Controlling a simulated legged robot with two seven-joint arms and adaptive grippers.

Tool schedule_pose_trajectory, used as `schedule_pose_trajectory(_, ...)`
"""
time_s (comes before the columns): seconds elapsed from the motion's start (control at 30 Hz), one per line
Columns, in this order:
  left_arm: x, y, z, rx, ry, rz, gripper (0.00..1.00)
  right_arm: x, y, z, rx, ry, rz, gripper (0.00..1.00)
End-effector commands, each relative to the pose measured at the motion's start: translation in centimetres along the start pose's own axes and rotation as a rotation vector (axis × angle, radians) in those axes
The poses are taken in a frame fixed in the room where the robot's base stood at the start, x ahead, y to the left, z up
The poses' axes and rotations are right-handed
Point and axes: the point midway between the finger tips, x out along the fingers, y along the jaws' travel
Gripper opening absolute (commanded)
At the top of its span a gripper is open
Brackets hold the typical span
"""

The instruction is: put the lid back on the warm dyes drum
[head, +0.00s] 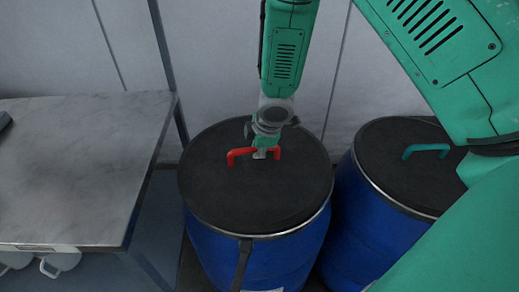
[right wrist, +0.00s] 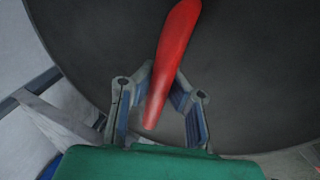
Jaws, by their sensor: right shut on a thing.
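A black lid (head: 220,195) with a red handle (head: 238,153) lies over the top of a blue drum (head: 285,258) in the middle of the head view. My right gripper (head: 265,153) comes down from above and is shut on the red handle. In the right wrist view the handle (right wrist: 172,60) runs between the two fingers, with the dark lid (right wrist: 245,85) behind it. The lid looks level and in line with the drum's rim. I cannot tell whether it is fully seated. My left gripper is not in view.
A second blue drum (head: 355,235) with a black lid and teal handle (head: 425,149) stands close on the right. A pale wall stands behind.

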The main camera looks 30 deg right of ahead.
Motion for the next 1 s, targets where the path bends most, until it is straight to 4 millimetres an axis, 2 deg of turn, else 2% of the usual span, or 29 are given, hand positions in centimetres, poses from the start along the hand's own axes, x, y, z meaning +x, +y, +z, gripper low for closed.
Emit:
schedule_pose_trajectory(0.37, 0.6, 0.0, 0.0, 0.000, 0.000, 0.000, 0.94, 1.0, -0.1, 0.5, 0.004, 0.007, -0.001, 0.00)
schedule_pose_trajectory(0.8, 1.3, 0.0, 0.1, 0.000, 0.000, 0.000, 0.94, 1.8, -0.6, 0.0, 0.000, 0.002, 0.001, 0.00)
schedule_pose_trajectory(0.83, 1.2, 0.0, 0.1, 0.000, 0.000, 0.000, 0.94, 1.7, -0.6, 0.0, 0.000, 0.002, 0.001, 0.16)
schedule_pose_trajectory(0.87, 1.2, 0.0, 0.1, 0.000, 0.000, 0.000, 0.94, 1.7, -0.6, 0.0, 0.001, 0.002, 0.001, 0.26)
schedule_pose_trajectory(0.9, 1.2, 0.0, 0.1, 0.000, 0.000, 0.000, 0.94, 1.7, -0.6, 0.0, 0.001, 0.003, 0.000, 0.30)
schedule_pose_trajectory(1.0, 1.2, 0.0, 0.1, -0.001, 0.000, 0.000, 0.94, 1.8, -0.5, 0.2, 0.002, 0.004, -0.001, 0.30)
